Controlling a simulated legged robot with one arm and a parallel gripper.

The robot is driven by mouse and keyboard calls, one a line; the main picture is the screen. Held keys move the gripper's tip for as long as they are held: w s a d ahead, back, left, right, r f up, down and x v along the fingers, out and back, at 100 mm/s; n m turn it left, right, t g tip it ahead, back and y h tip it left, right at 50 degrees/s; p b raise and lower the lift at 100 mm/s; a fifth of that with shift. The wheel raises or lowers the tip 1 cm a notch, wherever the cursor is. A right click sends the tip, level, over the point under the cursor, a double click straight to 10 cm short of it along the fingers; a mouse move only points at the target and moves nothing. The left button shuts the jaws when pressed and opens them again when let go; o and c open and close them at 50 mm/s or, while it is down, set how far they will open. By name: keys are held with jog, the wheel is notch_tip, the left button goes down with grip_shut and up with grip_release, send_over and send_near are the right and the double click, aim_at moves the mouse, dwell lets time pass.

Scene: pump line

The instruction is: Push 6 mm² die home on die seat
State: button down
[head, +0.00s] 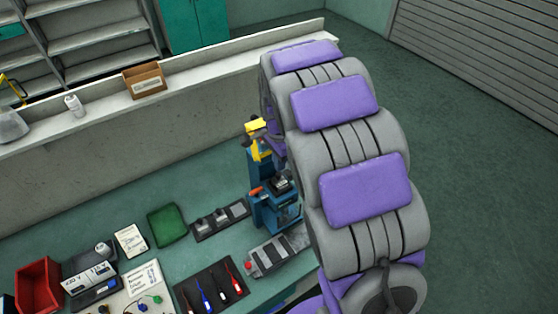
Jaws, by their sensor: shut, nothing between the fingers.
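A blue bench press (275,207) with an orange-tipped handle stands on the green bench, partly behind my arm. A dark block (281,183) sits at its top; I cannot tell whether this is the die seat or whether the 6 mm² die is on it. My gripper (257,150), with yellow parts, is shut and empty above and behind the press, by a blue upright part. Its fingertips are small and partly hidden, so contact with anything cannot be told. A dark rack (221,219) with several grey blocks lies left of the press.
A grey box with a red button (272,255) lies in front of the press. A black mat (211,288) holds several screwdriver-like tools. A low wall (150,130) runs behind.

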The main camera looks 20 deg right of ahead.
aim_at(279, 175)
jog(key=shift+f, duration=1.7)
dwell(0.4)
jog(key=shift+r, duration=0.1)
notch_tip(279, 175, up, 7)
jog(key=p, duration=0.3)
jog(key=shift+r, duration=0.2)
dwell(0.7)
dwell(0.4)
jog(key=s+r+n+g+b, duration=0.1)
jog(key=s+r+n+b, duration=0.2)
jog(key=s+n, duration=1.1)
jog(key=s, duration=2)
jog(key=shift+r+g, duration=0.25)
jog(key=shift+g, duration=0.15)
